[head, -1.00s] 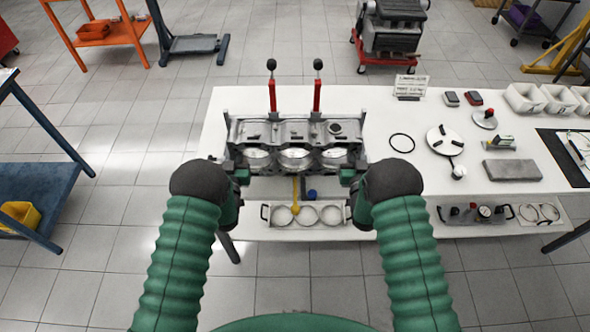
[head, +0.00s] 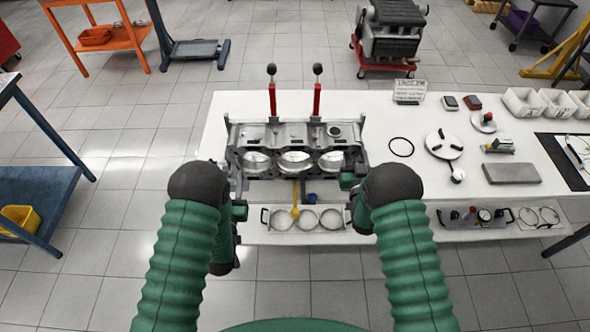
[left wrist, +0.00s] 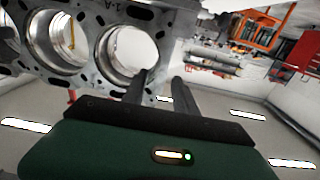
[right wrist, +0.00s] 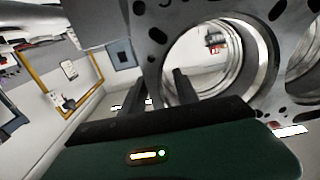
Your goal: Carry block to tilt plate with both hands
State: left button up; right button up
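The grey engine block (head: 293,134) sits at the front left of the white table, its round bores facing me. Two upright red levers (head: 272,97) with black knobs stand behind it; the tilt plate itself is not clearly distinguishable. My left gripper (head: 240,184) is at the block's left front corner, a little below and apart from it. In the left wrist view its two fingers (left wrist: 160,82) are spread beside a bore. My right gripper (head: 349,178) is close to the block's right end. Its fingers (right wrist: 164,82) are also spread, at the block's edge; contact cannot be told.
A lower shelf holds a tray with rings (head: 307,218) and a yellow tool (head: 295,205). On the table to the right lie a black ring (head: 401,147), a round white plate (head: 443,144), a grey slab (head: 511,173) and white bins (head: 524,101).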

jog(key=shift+s+f, duration=0.1)
pick_arm(q)
jog(key=shift+s+f, duration=0.1)
jog(key=shift+s, duration=0.6)
pick_arm(e)
jog(key=s, duration=1.1)
jog(key=shift+s, duration=0.35)
